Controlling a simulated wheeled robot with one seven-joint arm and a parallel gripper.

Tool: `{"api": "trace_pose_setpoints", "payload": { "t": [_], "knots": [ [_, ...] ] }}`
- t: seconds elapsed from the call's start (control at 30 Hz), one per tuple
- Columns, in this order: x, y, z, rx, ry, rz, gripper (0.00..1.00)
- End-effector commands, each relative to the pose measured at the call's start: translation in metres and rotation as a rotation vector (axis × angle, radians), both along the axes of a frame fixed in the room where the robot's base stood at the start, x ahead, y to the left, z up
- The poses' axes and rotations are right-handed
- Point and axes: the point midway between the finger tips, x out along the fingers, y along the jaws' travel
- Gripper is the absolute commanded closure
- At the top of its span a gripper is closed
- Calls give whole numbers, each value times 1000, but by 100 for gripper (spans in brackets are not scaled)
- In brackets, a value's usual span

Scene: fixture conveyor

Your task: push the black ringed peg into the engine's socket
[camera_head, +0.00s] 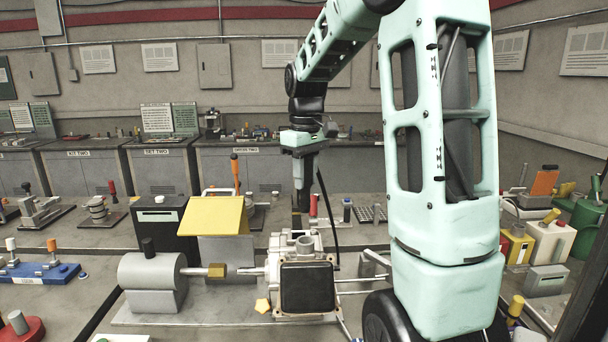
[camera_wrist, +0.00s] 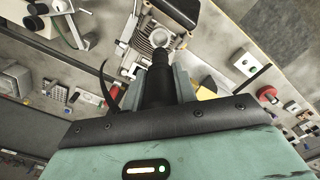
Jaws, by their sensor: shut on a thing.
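The black ringed peg (camera_wrist: 159,80) is held between the two pale fingers of my gripper (camera_wrist: 158,86) in the wrist view, its narrower tip pointing away from the palm. My gripper (camera_head: 303,190) hangs pointing down above the engine in the head view. The engine (camera_head: 306,286) is a pale metal block with a dark square front cover. Its round socket (camera_head: 306,243) is on top, below my gripper, and a gap shows between them. In the wrist view the ring-shaped socket (camera_wrist: 162,39) shows just beyond the peg tip, which partly covers it.
A grey cylinder fixture (camera_head: 152,277) stands left of the engine, with a rod and brass nut (camera_head: 217,270) between them. A yellow sloped panel (camera_head: 213,216) stands behind to the left. A black cable hangs right of my gripper. Workbenches line the back.

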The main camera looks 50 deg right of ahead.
Motion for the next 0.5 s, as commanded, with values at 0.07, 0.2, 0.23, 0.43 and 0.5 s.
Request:
{"api": "trace_pose_setpoints", "payload": {
  "t": [0.07,0.2,0.23,0.43,0.5],
  "knots": [
    [-1,1,2,1,0,1,100],
    [-1,0,-7,1,-1,0,100],
    [-1,0,-9,1,-1,0,100],
    [-1,0,-26,1,-1,0,100],
    [-1,0,-33,1,-1,0,100]
  ]
}}
